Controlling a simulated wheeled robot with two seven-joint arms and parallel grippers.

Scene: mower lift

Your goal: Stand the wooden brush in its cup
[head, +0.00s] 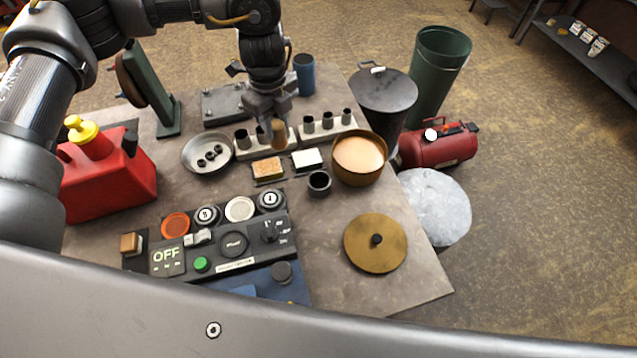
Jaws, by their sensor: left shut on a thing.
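My left gripper (272,116) points down over the back middle of the table and is shut on a brown wooden piece, which looks like the wooden brush (279,133). The brush is upright at the fingertips, in front of a pale block with dark cylinders. I cannot tell whether its lower end touches anything. A small dark open cup (319,183) stands in front and to the right of the gripper. A blue cup (304,75) stands behind it, to the right. I cannot tell which one is the brush's cup. My right gripper is not in view.
A second block with cylinders (328,131), a round tan-filled tin (359,160) and a metal dish (207,153) surround the gripper. A red fuel can (110,180) stands left, a control panel (232,245) in front. A brass lid (376,243) lies front right.

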